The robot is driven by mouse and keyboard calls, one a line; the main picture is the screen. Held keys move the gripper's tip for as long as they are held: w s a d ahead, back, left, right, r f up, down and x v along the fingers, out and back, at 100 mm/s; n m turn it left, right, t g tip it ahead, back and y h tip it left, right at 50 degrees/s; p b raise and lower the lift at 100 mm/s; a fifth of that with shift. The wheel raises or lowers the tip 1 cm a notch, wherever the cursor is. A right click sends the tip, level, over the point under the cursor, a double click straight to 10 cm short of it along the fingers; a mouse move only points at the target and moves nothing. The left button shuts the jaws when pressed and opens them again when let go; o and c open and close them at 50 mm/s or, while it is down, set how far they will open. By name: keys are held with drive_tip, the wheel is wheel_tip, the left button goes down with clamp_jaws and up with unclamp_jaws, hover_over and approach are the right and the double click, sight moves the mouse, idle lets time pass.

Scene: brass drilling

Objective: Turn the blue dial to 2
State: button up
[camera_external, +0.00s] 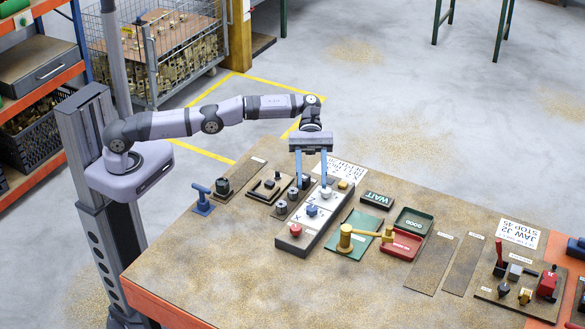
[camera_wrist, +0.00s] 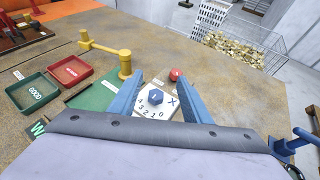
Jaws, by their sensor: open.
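The blue dial (camera_external: 312,210) sits on a white plate in the middle of a long grey control box (camera_external: 283,243). In the wrist view the dial (camera_wrist: 156,97) shows a hexagonal top, with several digits, including 2, printed along its near side. I cannot tell which digit it points to. My gripper (camera_external: 311,184) points down over the box, its two blue fingers apart and empty. In the wrist view the fingers (camera_wrist: 160,78) frame the dial on its left and right. Contact with the dial is not visible.
The bench's front left is clear.

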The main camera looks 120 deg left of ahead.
drive_tip(key=shift+r+p, duration=0.4)
drive_tip(key=shift+r, duration=0.35)
drive_tip(key=d+m+g+y+p, duration=0.1)
drive_tip(key=d+m+g+y, duration=0.25)
drive_tip(key=d, duration=0.55)
drive_tip(key=s+d+m+g+y+p, duration=0.25)
drive_tip(key=s+d+m, duration=0.5)
drive_tip(key=s, duration=0.45)
drive_tip(key=s+d+f+m+g+y+p, duration=0.1)
drive_tip(key=s+d+f+m+y, duration=0.3)
drive_tip(key=s, duration=0.6)
drive_tip(key=s+a+r+m+y, duration=0.1)
drive_tip(key=s+m, duration=0.5)
drive_tip(key=s, duration=0.5)
drive_tip(key=s+a+f+m+b, duration=0.2)
drive_tip(key=s+f+m, duration=0.1)
drive_tip(key=f, duration=0.2)
drive_tip(key=shift+s+f+y, duration=0.3)
drive_tip(key=shift+s+y, duration=0.05)
drive_tip(key=shift+y, duration=0.05)
